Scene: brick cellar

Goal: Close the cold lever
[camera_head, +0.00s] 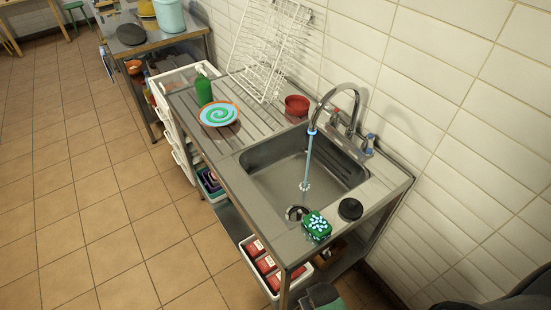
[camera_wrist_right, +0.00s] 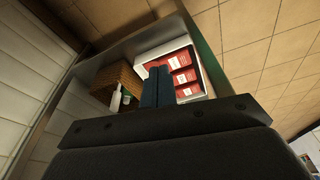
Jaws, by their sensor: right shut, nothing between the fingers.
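The tap (camera_head: 345,112) has a curved metal spout over the sink, and water (camera_head: 308,160) runs from it into the basin. The blue-marked cold lever (camera_head: 369,141) is on the right side of the tap. The red-marked hot lever (camera_head: 335,116) is on the left side. Whether each lever is turned is too small to tell. My right gripper (camera_wrist_right: 157,86) shows in the right wrist view, with its fingers together and empty, away from the levers. My left gripper is not in view.
The sink (camera_head: 290,165) holds a drain. A red bowl (camera_head: 297,105), plate (camera_head: 218,114), green bottle (camera_head: 203,88) and white rack (camera_head: 270,50) stand left. Below is a white bin (camera_head: 246,257).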

